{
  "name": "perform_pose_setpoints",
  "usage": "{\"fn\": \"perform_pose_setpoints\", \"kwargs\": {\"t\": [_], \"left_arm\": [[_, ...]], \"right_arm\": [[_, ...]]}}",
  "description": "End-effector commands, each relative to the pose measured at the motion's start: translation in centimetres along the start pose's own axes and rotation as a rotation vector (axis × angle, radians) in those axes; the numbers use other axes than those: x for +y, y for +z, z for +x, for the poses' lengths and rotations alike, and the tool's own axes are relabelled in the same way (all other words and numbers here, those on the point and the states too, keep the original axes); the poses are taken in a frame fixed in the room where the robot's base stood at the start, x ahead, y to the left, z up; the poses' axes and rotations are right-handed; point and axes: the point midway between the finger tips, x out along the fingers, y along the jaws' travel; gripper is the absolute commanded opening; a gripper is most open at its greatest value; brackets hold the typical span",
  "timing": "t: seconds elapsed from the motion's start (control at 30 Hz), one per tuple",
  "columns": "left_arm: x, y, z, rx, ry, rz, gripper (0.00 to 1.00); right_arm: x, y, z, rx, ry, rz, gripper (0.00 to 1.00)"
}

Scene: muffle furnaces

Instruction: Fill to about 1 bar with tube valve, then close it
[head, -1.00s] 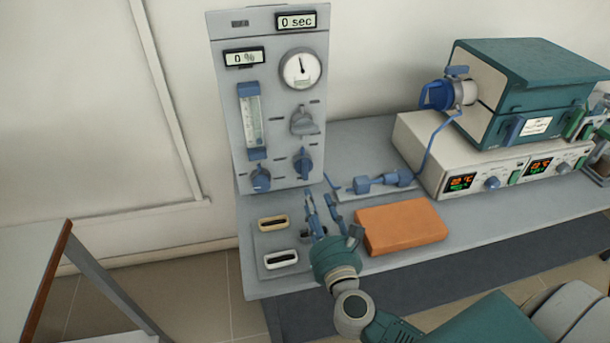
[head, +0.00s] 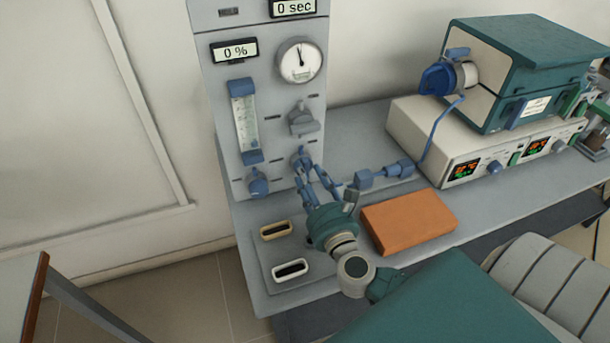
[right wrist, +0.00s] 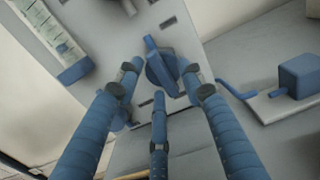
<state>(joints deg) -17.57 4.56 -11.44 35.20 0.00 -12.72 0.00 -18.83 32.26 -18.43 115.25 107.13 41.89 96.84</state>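A grey control panel (head: 215,120) stands at the back of the bench. It carries a round pressure gauge (head: 299,60) with its needle pointing about straight up, a grey knob (head: 303,119), a lower right blue knob (head: 302,158) and a lower left blue knob (head: 257,182). My right gripper (head: 314,180) is open in front of the lower right blue knob. In the right wrist view the open fingers (right wrist: 160,82) spread around this knob (right wrist: 160,66); contact cannot be told. Blue tube fittings (head: 382,174) lie right of the panel. My left gripper is not in view.
An orange block (head: 409,221) lies right of my right gripper. A plate with a yellow-rimmed slot (head: 276,230) and a white-rimmed slot (head: 290,271) lies left of it. A teal furnace (head: 530,55) stands on a white controller (head: 430,150) at the right.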

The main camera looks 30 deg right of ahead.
Motion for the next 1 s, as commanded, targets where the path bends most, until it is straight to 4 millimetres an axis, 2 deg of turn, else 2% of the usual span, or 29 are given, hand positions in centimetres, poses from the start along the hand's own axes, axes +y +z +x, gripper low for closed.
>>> {"fn": "perform_pose_setpoints", "kwargs": {"t": [0.03, 0.2, 0.5, 0.67, 1.0], "left_arm": [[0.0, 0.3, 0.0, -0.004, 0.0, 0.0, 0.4], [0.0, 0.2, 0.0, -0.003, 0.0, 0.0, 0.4], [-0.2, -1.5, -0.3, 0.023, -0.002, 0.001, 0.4], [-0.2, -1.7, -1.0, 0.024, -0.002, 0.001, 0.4], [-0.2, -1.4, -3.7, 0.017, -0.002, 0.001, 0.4]], "right_arm": [[0.0, 0.0, 0.0, 0.0, 0.0, 0.0, 0.31], [0.0, 0.0, 0.0, 0.0, 0.0, 0.0, 0.0], [0.0, 0.1, 0.0, 0.0, -0.001, -0.019, 0.0], [0.0, 0.2, 0.0, 0.001, -0.001, -0.077, 0.0], [0.0, 0.2, 0.0, 0.002, -0.002, -0.345, 0.0]]}}
